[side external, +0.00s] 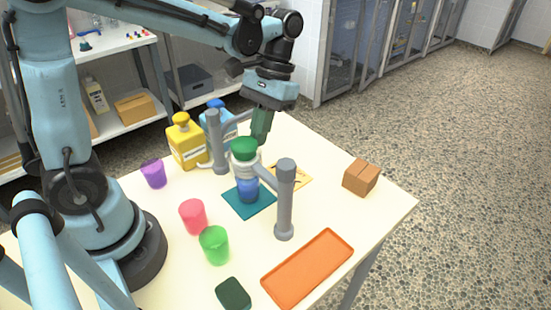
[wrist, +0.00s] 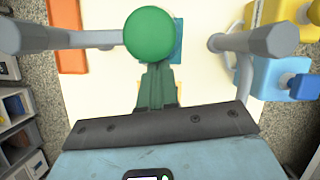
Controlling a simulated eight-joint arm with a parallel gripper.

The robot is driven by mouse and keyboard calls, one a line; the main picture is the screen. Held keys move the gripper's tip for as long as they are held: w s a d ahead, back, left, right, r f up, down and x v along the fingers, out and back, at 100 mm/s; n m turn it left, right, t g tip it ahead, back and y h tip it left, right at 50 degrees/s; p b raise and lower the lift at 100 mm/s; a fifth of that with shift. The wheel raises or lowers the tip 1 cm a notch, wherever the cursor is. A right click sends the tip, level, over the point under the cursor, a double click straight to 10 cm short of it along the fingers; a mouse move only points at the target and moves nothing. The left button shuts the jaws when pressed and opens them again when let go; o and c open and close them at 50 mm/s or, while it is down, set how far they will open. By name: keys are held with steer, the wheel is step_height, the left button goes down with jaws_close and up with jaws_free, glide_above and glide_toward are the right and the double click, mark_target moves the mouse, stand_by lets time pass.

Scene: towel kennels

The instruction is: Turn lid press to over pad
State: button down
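A grey post (side external: 285,205) stands on the table with an arm reaching left to a head topped by a green knob (side external: 244,148). The knob also shows in the wrist view (wrist: 150,35).
Yellow (side external: 186,143) and blue (side external: 218,118) bottles stand behind the rear post. Purple (side external: 153,174), red (side external: 193,217) and green (side external: 214,245) cups are at left. An orange tray (side external: 308,268) lies in front, and a brown box (side external: 362,177) is at right.

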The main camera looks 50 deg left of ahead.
steer(key=w+a+r, duration=0.1)
steer(key=w+r, duration=0.6)
steer(key=r, duration=0.2)
steer(key=shift+w+a+r, duration=0.15)
steer(key=shift+w, duration=0.15)
stand_by(0.5)
steer(key=s+d+f, duration=0.1)
steer(key=s+f, duration=0.6)
steer(key=f, duration=0.2)
steer(key=shift+s+d+f, duration=0.15)
steer(key=shift+s+f, duration=0.05)
steer(key=shift+s, duration=0.2)
stand_by(0.3)
